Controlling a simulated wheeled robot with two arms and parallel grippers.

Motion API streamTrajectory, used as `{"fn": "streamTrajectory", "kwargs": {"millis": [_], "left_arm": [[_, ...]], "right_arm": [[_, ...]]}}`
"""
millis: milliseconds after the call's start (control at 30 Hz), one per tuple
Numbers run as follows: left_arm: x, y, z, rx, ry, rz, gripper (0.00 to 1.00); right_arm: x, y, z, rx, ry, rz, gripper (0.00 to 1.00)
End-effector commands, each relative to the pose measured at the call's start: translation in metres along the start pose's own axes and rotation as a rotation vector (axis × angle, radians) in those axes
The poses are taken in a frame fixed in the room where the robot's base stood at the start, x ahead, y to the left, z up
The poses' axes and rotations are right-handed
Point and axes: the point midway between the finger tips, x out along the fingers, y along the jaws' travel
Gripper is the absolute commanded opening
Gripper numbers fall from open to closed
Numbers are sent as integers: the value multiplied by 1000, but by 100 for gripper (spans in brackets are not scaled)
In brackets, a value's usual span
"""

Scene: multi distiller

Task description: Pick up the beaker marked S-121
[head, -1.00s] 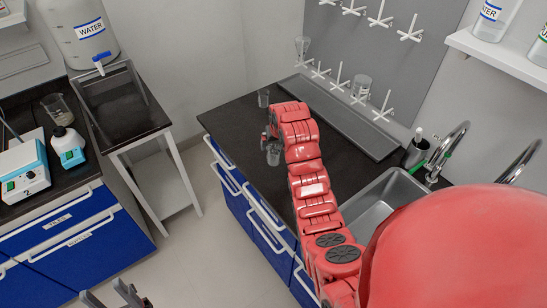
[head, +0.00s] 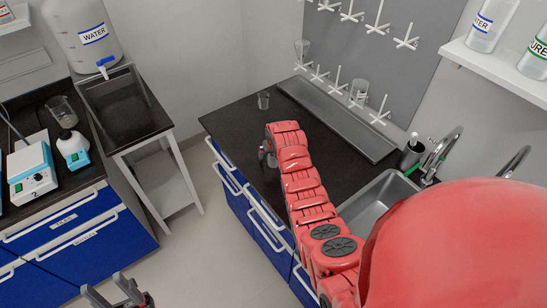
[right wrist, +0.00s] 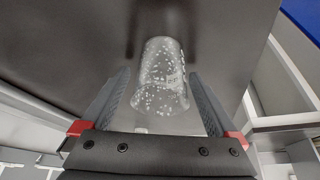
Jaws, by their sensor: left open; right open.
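A clear glass beaker (right wrist: 162,75) stands between the two open fingers of my right gripper (right wrist: 165,105) in the right wrist view. The fingers are apart, one on each side of it. Its wall carries white marks, but I cannot read a label. In the head view my right gripper (head: 266,156) is over the left edge of the dark counter, and the beaker there is hidden by the gripper and arm. A second small glass beaker (head: 263,100) stands further back on the counter. My left gripper (head: 122,290) is open and empty at the bottom left, above the floor.
The dark counter (head: 236,125) has a drying tray (head: 335,118) and a peg rack behind it, with a sink (head: 383,203) at right. A side table (head: 125,120) and a bench with a hotplate (head: 32,170) stand at left.

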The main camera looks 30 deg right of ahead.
Motion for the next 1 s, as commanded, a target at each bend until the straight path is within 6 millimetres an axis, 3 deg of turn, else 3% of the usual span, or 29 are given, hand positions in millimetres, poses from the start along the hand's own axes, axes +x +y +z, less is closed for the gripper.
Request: {"fn": "streamTrajectory", "kwargs": {"millis": [133,600,1000], "left_arm": [[0,0,0,0,0,0,50],[0,0,0,0,0,0,50],[-4,0,1,0,0,0,50]], "right_arm": [[0,0,0,0,0,0,91],[0,0,0,0,1,0,6],[-5,0,-4,-1,7,0,4]]}}
